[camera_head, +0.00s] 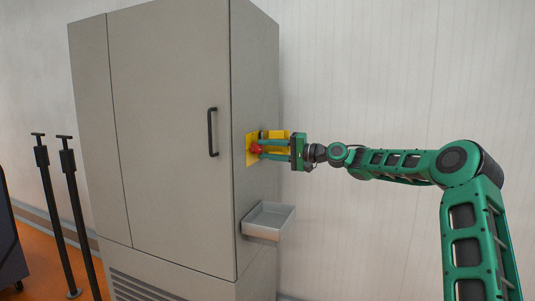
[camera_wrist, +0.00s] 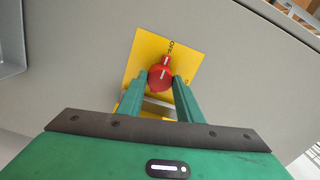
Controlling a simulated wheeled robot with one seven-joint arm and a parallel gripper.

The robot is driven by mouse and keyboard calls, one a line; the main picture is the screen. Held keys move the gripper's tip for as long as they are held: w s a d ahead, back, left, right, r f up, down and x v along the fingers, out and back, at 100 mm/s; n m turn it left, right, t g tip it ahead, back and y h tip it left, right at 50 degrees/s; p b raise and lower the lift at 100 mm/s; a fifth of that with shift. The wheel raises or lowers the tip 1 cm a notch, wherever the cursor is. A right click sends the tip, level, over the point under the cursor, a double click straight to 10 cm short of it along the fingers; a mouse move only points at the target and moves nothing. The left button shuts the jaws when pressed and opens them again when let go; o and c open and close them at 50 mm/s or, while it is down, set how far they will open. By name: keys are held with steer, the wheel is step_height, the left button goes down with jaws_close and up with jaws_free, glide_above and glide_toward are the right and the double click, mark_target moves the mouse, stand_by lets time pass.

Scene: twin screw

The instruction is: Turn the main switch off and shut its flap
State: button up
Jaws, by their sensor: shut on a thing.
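The main switch is a red knob (camera_wrist: 160,76) on a yellow plate (camera_wrist: 150,46) on the side of a grey cabinet; the knob also shows in the head view (camera_head: 256,149). A white mark on the knob points towards the lettering that reads OFF. My gripper (camera_wrist: 161,84) is shut on the red knob, one green finger on each side; it also shows in the head view (camera_head: 262,149). A yellow flap (camera_head: 279,134) stands out from the cabinet beside the fingers, so it looks open. Other lettering on the plate is partly hidden by a finger.
The grey cabinet (camera_head: 170,130) has a black door handle (camera_head: 212,132) on its front. A small grey tray (camera_head: 268,218) juts out below the switch. Two black posts (camera_head: 70,200) stand at the left. The space right of the cabinet is open.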

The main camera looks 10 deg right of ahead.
steer(key=shift+s+a+f, duration=0.1)
steer(key=shift+a+f, duration=0.15)
steer(key=shift+f, duration=0.05)
steer(key=o, duration=1)
steer(key=shift+o, duration=0.2)
steer(key=shift+d+r, duration=0.15)
steer(key=shift+d, duration=0.15)
steer(key=v, duration=1)
